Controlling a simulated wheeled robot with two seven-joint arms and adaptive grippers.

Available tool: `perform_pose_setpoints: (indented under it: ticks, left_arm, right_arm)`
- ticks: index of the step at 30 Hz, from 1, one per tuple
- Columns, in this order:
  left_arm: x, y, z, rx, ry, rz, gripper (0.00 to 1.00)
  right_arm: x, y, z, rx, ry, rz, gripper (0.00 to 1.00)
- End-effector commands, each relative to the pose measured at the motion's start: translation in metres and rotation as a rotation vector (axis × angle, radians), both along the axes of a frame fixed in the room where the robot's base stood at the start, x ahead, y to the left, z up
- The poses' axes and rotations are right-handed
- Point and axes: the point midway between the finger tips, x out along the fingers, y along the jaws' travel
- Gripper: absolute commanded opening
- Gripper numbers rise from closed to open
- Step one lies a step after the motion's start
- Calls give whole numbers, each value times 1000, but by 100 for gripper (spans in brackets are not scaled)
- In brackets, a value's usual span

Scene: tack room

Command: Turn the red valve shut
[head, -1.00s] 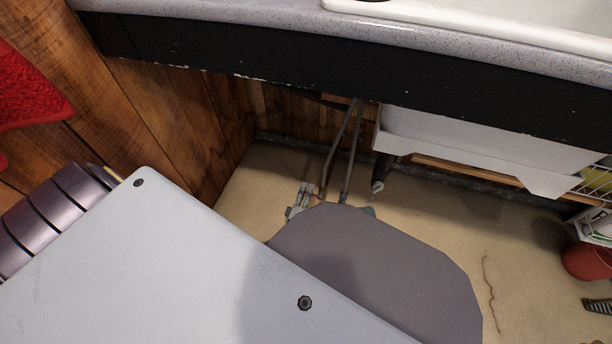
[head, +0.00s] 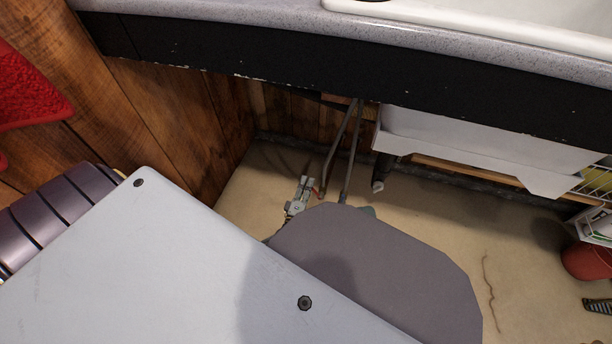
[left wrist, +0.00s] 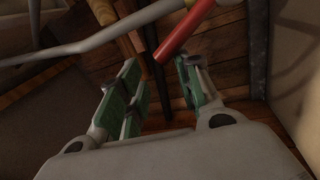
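The red valve shows as a red lever bar (left wrist: 186,31) in the left wrist view, slanting down from the top edge. Its lower end appears near the gap between my left fingertips. In the head view only a tiny red bit (head: 316,190) shows beside the pipes. My left gripper (head: 301,192) is under the counter, just left of that red bit. In the left wrist view its green-padded fingers (left wrist: 160,68) are apart, with nothing clearly held between them. Whether a finger touches the lever, I cannot tell. My right gripper is not in view.
Two thin pipes (head: 340,150) come down from under the counter (head: 250,50) next to the gripper. A grey pipe (left wrist: 95,42) crosses the left wrist view. A wood-plank wall (head: 165,100) stands at left. A red bucket (head: 586,262) is at far right.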

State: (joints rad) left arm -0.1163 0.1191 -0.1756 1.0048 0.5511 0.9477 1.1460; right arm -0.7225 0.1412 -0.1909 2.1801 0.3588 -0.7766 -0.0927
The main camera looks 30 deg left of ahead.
Motion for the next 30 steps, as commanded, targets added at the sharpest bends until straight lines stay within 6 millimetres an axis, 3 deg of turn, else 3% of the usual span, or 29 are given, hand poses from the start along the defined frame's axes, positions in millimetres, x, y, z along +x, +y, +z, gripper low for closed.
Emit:
perform_pose_setpoints:
  ticks: [15, 30]
  left_arm:
    - [0, 0, 29, 1, -1, 0, 33]
    - [0, 0, 33, 1, 0, 0, 32]
  right_arm:
    - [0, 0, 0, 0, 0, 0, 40]
    - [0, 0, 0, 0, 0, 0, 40]
